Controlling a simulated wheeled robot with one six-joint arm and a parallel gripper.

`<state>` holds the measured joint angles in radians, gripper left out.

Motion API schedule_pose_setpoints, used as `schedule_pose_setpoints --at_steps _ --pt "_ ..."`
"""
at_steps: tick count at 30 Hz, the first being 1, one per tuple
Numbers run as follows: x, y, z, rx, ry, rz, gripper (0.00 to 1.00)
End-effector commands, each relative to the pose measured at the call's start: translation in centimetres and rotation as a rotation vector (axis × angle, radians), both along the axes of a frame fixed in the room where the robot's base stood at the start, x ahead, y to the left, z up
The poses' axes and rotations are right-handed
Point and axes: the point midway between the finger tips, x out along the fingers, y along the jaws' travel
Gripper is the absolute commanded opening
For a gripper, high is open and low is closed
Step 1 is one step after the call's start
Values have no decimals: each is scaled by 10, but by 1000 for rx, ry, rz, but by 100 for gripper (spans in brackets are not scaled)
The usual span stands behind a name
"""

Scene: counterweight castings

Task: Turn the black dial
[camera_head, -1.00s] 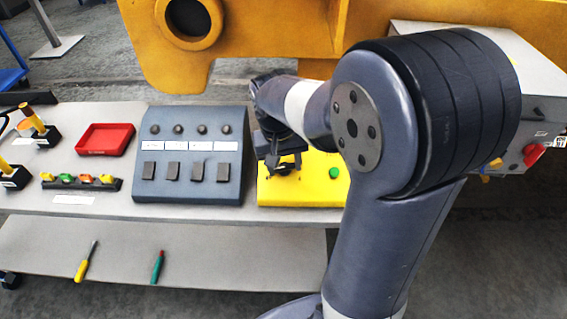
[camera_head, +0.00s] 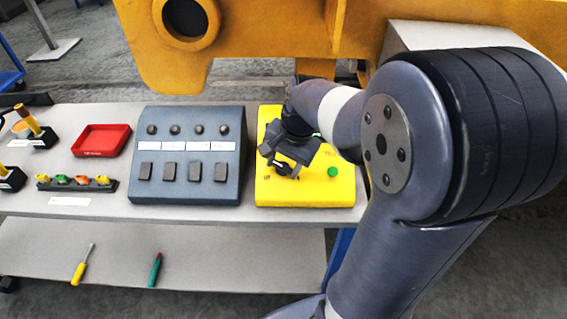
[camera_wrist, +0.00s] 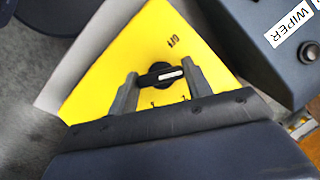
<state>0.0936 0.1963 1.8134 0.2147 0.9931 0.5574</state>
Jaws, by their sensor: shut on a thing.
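The black dial (camera_wrist: 160,75) sits on the face of a yellow box and has a white mark along its bar. My gripper (camera_wrist: 162,80) is shut on the dial's bar, one finger at each end, in the wrist view. In the head view my gripper (camera_head: 284,166) is over the left part of the yellow box (camera_head: 340,188), and the dial (camera_head: 283,169) shows partly below it. The label "OFF" is on the yellow face beyond the dial in the wrist view. Other markings near the dial are partly hidden by my gripper.
A green button (camera_head: 333,171) is on the yellow box, right of the dial. A blue-grey panel (camera_head: 188,190) with several knobs and switches stands close to its left. A red tray (camera_head: 101,140) lies farther left. A yellow casting (camera_head: 270,30) stands behind the bench.

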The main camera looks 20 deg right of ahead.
Motion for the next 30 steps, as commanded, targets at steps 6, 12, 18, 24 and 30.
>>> schedule_pose_setpoints --at_steps 6,12,18,24,30 --pt "0 0 0 13 -5 -25 24" --pt "0 0 0 14 -6 -26 24" --pt "0 0 0 13 -5 -25 50" --pt "0 0 0 13 -5 -25 67" --pt "0 0 0 13 -4 -25 69"
